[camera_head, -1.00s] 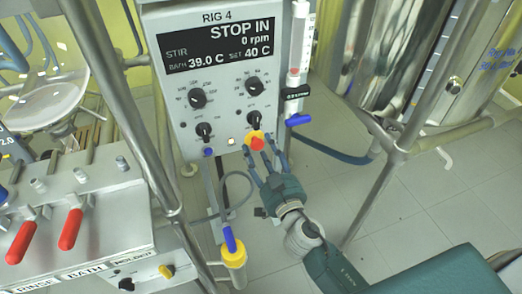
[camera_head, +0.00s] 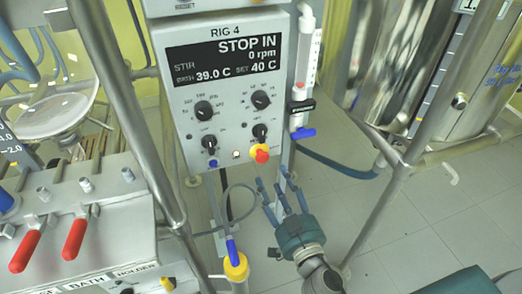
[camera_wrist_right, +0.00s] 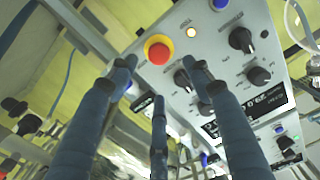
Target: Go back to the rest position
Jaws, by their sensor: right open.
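My right gripper (camera_head: 277,191) is open and empty, a little below the control box and apart from it. Its teal body and spread fingers show in the head view. In the right wrist view the open fingers (camera_wrist_right: 158,85) point up toward the panel. The RIG 4 control box (camera_head: 222,95) has a screen reading STOP IN, 0 rpm, bath 39.0 C and set 40 C. A red stop button (camera_head: 262,156) on a yellow base sits at its lower edge, above my fingers; it also shows in the right wrist view (camera_wrist_right: 158,52). My left gripper is not in view.
A metal frame post (camera_head: 420,110) stands right of my right arm. A bench with red valve handles (camera_head: 75,236) is at the left. A blue hose (camera_head: 340,167) runs at the right. Floor shows at the lower right.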

